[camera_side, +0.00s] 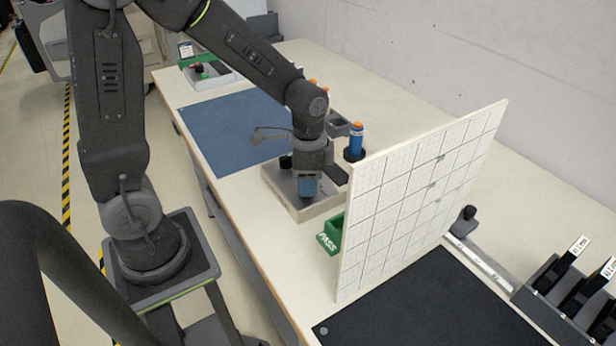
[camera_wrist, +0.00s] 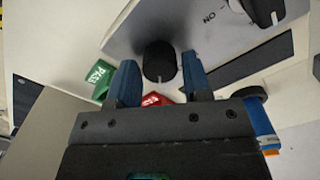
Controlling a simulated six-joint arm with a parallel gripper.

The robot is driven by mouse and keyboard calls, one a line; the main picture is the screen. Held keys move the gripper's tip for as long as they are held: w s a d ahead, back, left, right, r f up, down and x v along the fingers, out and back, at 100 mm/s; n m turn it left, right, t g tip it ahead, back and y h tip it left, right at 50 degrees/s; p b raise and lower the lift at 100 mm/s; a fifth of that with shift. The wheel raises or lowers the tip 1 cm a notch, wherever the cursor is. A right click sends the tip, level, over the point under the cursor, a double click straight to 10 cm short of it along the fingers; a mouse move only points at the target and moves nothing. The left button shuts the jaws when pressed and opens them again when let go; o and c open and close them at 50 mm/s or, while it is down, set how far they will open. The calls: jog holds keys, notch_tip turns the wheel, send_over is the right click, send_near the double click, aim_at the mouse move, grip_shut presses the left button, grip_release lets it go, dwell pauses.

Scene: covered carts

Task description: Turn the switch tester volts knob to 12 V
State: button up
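The switch tester is a light grey box (camera_side: 322,207) on the bench under my gripper; its sloped panel (camera_wrist: 205,38) fills the upper wrist view. A black round knob (camera_wrist: 159,60) with a white pointer mark stands on the panel. A second black knob (camera_wrist: 264,9) is near the "ON" lettering; which is the volts knob cannot be read. My gripper (camera_wrist: 160,77) has its two blue fingertips apart, one on each side of the first knob as seen from the wrist. Contact cannot be made out. In the side view my gripper (camera_side: 307,187) points down at the tester.
A tall white gridded board (camera_side: 420,195) stands to the right. A blue orange-topped bottle (camera_side: 357,138) is behind. A blue mat (camera_side: 225,130) lies clear at left.

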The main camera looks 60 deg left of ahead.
jog(key=c, duration=0.6)
jog(key=shift+n, duration=0.3)
jog(key=n, duration=0.3)
jog(key=shift+n, duration=2.6)
jog(key=o, duration=0.9)
jog(key=shift+o, duration=0.2)
jog(key=shift+r, duration=0.1)
